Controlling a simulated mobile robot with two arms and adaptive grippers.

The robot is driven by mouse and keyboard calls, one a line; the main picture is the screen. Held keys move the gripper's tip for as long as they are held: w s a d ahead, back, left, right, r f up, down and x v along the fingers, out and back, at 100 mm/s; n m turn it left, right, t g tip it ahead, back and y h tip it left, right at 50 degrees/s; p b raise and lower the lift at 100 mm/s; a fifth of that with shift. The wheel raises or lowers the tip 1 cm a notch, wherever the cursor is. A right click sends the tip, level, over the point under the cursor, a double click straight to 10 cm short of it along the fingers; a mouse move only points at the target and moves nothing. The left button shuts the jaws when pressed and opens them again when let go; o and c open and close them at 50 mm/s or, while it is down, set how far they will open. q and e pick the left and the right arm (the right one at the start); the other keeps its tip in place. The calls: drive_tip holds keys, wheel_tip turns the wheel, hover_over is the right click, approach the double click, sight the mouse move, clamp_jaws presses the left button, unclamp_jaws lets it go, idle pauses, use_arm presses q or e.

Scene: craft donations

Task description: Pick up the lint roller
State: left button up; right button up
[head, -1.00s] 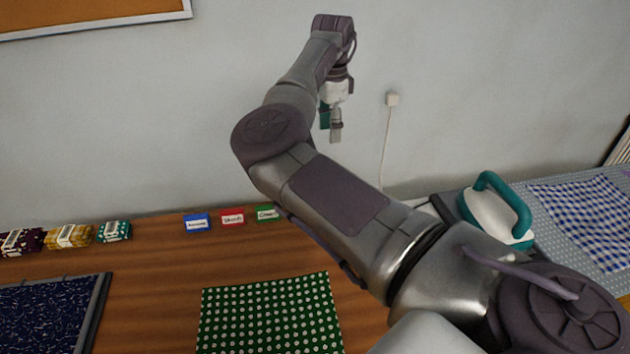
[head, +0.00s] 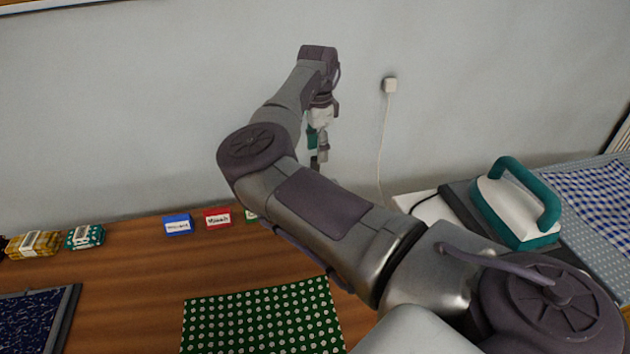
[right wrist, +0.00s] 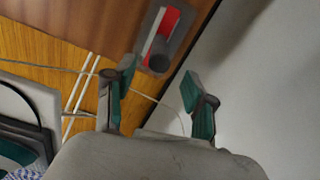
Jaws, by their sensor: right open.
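My right gripper (head: 317,160) is open and empty, in the air in front of the wall and above the back of the table. Its two teal-padded fingers stand apart in the right wrist view (right wrist: 160,78). Beyond the fingertips there, a grey tray-like thing (right wrist: 184,41) lies on the wood by the wall edge, with a red part, a pale bar and a dark round end. I cannot tell whether this is the lint roller or holds it. I make out no certain lint roller in the head view, where my right arm hides part of the table. My left gripper is not in view.
An iron with a teal handle (head: 522,200) stands at right beside a blue checked cloth (head: 595,205). Small blue (head: 178,225) and red (head: 218,218) labelled boxes stand along the back. A green dotted cloth (head: 262,320) lies in front. A cord hangs from a wall socket (head: 390,85).

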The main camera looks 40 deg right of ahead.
wheel_tip(320, 180, down, 3)
drive_tip(key=shift+w+r, duration=0.1)
drive_tip(key=shift+r, duration=0.05)
drive_tip(key=f, duration=0.4)
drive_tip(key=shift+a+f, duration=0.1)
drive_tip(key=shift+a, duration=0.3)
drive_tip(key=shift+d+f, duration=0.1)
drive_tip(key=shift+f, duration=0.3)
drive_tip(key=shift+c, duration=0.2)
drive_tip(key=shift+r, duration=0.1)
clamp_jaws()
